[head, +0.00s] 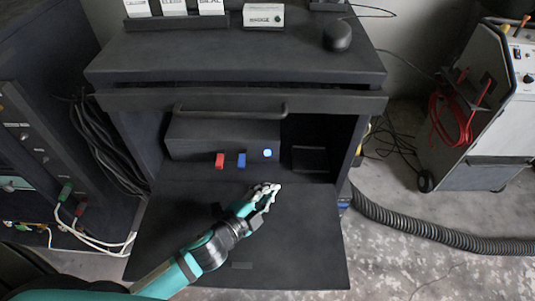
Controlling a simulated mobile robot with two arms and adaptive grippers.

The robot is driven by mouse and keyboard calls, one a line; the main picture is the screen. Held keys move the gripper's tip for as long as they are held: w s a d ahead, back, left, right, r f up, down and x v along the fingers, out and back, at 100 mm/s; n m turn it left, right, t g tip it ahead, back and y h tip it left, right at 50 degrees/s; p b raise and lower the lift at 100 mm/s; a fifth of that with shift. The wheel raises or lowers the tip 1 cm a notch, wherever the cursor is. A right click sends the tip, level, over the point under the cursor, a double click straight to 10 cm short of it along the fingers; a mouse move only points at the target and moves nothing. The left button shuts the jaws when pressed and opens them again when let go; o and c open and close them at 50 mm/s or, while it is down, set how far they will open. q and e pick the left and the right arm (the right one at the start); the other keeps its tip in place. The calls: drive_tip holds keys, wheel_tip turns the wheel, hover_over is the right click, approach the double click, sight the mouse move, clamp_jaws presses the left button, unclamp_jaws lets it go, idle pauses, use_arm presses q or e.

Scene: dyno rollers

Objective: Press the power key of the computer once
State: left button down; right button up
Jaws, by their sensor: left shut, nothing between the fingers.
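The computer (225,135) is a dark box inside the open compartment of the black cabinet. Its front carries a red plug or key (219,160), a blue one (242,160) and a bright, round blue-white spot (267,153) at the right, which looks like a lit power key. My left gripper (274,188) is shut and empty. It appears over the lowered front panel, in front of the computer and a little below the lit spot in the picture, apart from it. My right gripper is not in view.
The lowered panel (300,240) of the cabinet is mostly clear. A bar handle (230,110) crosses above the computer. A dark box (309,158) sits right of it. Black cables (100,150) hang at the left. A grey hose (420,235) lies on the floor at the right.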

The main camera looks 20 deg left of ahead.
sight(267, 153)
use_arm(q)
drive_tip(key=shift+w+a, duration=0.15)
drive_tip(key=shift+w, duration=0.3)
drive_tip(key=w, duration=0.2)
drive_tip(key=w+a, duration=0.1)
drive_tip(key=w, duration=0.3)
drive_tip(key=shift+w+a, duration=0.15)
drive_tip(key=shift+a, duration=0.25)
drive_tip(key=shift+w+a, duration=0.2)
drive_tip(key=shift+w, duration=0.45)
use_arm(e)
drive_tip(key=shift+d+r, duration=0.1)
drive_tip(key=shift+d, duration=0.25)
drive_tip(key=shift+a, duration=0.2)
use_arm(q)
drive_tip(key=shift+w, duration=0.15)
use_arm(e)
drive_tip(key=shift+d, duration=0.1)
use_arm(q)
drive_tip(key=shift+w+r, duration=0.1)
drive_tip(key=shift+w, duration=0.05)
drive_tip(key=shift+w+a, duration=0.1)
drive_tip(key=shift+w, duration=0.05)
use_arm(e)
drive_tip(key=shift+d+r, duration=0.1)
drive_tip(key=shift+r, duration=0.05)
